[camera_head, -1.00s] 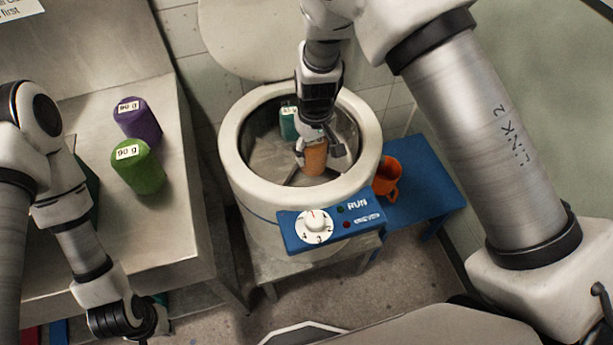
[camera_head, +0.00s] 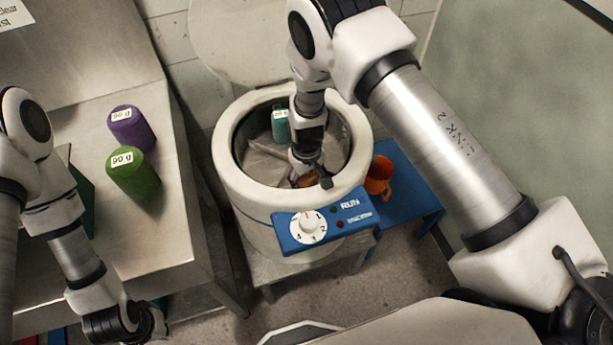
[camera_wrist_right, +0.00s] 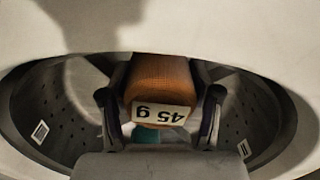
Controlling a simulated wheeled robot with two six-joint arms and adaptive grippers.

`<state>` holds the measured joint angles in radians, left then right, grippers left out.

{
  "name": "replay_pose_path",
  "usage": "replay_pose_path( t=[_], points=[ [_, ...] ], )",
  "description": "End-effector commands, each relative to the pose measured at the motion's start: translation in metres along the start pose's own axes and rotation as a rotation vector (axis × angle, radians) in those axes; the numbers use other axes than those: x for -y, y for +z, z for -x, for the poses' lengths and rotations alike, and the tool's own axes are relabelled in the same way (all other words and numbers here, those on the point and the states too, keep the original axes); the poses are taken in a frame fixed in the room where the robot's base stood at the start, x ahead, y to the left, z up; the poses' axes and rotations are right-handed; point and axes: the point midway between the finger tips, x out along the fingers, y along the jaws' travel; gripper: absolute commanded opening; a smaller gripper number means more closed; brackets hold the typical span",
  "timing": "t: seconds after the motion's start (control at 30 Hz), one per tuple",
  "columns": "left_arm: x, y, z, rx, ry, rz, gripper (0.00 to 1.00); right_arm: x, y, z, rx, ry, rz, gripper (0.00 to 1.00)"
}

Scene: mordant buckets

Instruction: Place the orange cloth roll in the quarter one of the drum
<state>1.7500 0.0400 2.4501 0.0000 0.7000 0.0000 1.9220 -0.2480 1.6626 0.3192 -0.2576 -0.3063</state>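The orange cloth roll (camera_wrist_right: 162,82) carries a white "45 g" label, upside down in the right wrist view. Only a small part of it (camera_head: 311,180) shows in the head view, low in the front of the white drum (camera_head: 232,165). My right gripper (camera_head: 310,182) reaches down inside the drum, its fingers on either side of the roll and closed on it. Whether the roll touches the drum floor is hidden. A teal roll (camera_head: 280,125) stands in the back part of the drum. My left gripper (camera_head: 150,325) is low at left, its fingertips unclear.
Purple (camera_head: 131,128) and green (camera_head: 135,175) rolls stand on the steel counter (camera_head: 85,125) at left. A blue control panel (camera_head: 318,222) with a dial fronts the drum. An orange mug (camera_head: 378,175) is on the blue stand (camera_head: 405,205) at right. The drum's rim surrounds my right gripper.

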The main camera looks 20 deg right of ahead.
Motion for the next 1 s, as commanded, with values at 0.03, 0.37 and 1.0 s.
replay_pose_path(
  t=[0.03, 0.37, 1.0],
  points=[
    [0.000, 0.000, 0.000, 0.000, 0.000, 0.000, 0.00, 0.000, 0.000, 0.000, 0.000, 0.000, 0.000, 0.77],
    [0.000, 0.000, 0.000, 0.000, 0.000, 0.000, 0.00, 0.000, 0.000, 0.000, 0.000, 0.000, 0.000, 0.88],
    [0.000, 0.000, -0.020, 0.000, 0.000, 0.000, 0.00, 0.000, 0.000, 0.115, -0.001, 0.001, 0.000, 0.88]
  ],
)
